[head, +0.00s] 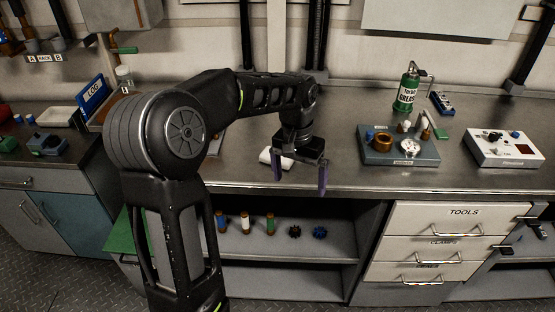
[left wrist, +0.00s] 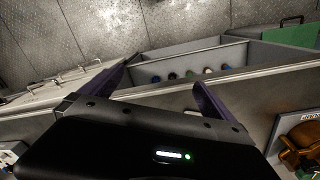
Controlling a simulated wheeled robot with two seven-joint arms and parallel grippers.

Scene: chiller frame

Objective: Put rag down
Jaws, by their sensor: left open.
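A white bundle that looks like the rag (head: 271,157) lies on the metal countertop (head: 355,182), partly hidden behind my left gripper. My left gripper (head: 300,178) hangs near the counter's front edge with its purple fingers pointing down, spread apart and empty. In the left wrist view, the two fingers (left wrist: 162,85) are wide apart with nothing between them, and the rag does not show. My right gripper is in neither view.
A grey fixture block (head: 400,152), a green grease can (head: 408,90) and a white switch box (head: 503,150) stand on the counter to the right. An open shelf (head: 265,245) below holds several small bottles. Drawers (head: 424,262) are at the lower right.

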